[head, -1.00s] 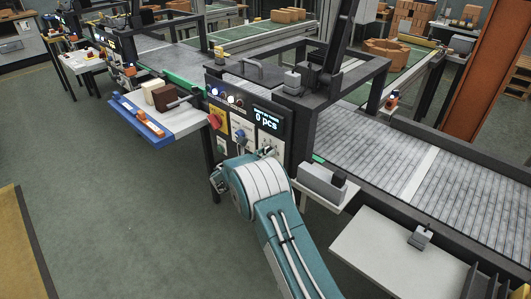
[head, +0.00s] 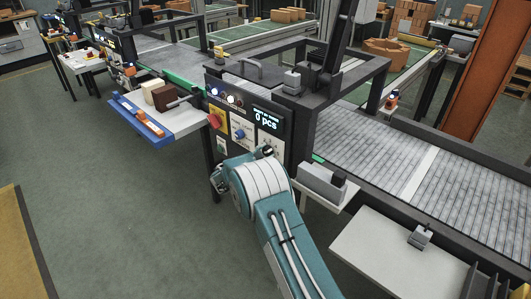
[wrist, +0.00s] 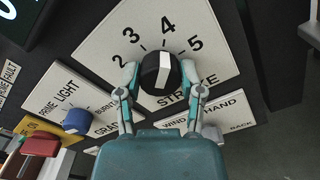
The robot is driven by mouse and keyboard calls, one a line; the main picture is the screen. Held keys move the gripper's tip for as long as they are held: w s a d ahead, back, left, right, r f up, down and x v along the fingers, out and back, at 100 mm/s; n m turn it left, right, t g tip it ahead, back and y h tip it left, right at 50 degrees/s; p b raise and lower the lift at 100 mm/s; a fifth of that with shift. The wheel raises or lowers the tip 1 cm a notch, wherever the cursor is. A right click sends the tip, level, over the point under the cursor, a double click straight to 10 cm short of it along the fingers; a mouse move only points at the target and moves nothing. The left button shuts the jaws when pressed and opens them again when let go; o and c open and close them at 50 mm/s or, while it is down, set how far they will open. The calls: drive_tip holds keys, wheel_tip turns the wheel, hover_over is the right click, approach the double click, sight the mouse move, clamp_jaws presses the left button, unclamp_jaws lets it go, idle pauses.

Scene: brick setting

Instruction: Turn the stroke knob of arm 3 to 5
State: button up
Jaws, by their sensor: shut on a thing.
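The stroke knob (wrist: 152,72) is a black round knob with a white pointer strip on a pale plate marked STROKE (wrist: 104,52). In the wrist view its strip points up and slightly right, toward the 4; the 5 is further right. My gripper (wrist: 160,69) is shut on the knob, with one teal-and-grey finger at each side. In the head view my arm hides most of the gripper; the stroke plate (head: 270,143) shows just above it, under a display reading 0 pcs (head: 266,120).
A blue light/grade knob (wrist: 76,121) and a red knob (wrist: 41,146) lie left of the stroke plate. A wind plate (wrist: 225,118) is below right. A side shelf (head: 196,120) and a conveyor (head: 450,180) flank the machine. Open floor lies at left.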

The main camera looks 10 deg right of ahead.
drive_tip(key=m, duration=0.4)
drive_tip(key=shift+f+m, duration=0.15)
drive_tip(key=shift+m, duration=2.05)
drive_tip(key=o, duration=1.2)
drive_tip(key=shift+f, duration=0.1)
drive_tip(key=shift+c, duration=0.2)
